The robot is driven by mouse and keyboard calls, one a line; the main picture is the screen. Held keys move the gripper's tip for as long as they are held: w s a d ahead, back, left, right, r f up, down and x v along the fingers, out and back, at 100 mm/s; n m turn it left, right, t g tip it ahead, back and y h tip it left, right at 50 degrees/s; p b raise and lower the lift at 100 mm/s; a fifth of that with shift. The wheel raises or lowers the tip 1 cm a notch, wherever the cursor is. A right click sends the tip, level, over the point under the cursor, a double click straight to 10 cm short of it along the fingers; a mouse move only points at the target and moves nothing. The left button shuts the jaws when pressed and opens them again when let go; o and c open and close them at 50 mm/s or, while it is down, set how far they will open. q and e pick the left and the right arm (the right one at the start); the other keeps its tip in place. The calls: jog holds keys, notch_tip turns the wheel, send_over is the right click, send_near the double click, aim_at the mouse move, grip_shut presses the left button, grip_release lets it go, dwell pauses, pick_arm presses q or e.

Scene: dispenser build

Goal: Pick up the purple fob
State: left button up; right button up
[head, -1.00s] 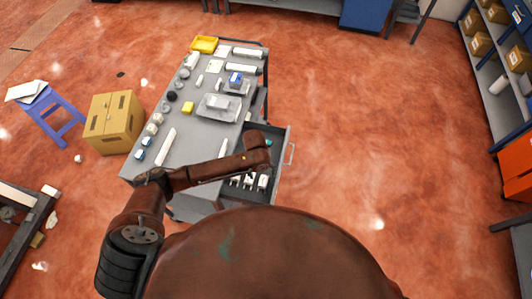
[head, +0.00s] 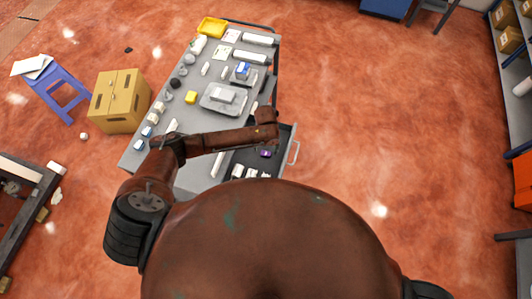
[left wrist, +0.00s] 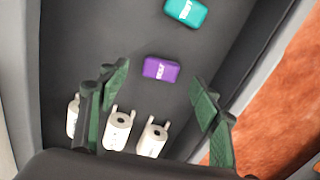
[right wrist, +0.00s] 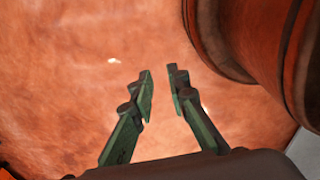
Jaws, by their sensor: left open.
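The purple fob (left wrist: 161,69) lies flat on the dark floor of the open drawer (left wrist: 85,35) in the left wrist view. It also shows in the head view as a small purple spot (head: 265,153), just below the end of my left arm. My left gripper (left wrist: 160,76) is open and empty, its green fingers to either side of the fob in the picture; I cannot tell how far above it they are. In the head view its fingers are hidden or too small to make out. My right gripper (right wrist: 160,72) is open and empty over the bare floor.
A teal fob (left wrist: 185,11) lies in the drawer beyond the purple one. The grey cart top (head: 190,125) holds trays and small parts. Floor right of the cart is clear.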

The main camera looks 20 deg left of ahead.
aim_at(266, 153)
pick_arm(q)
notch_tip(266, 153, down, 3)
jog(key=shift+s+d+f, duration=0.15)
jog(key=shift+f, duration=0.15)
jog(key=c, duration=0.9)
pick_arm(e)
jog(key=shift+w+a+r, duration=0.15)
jog(key=shift+w, duration=0.2)
jog(key=shift+w+a+r, duration=0.1)
jog(key=shift+w, duration=0.25)
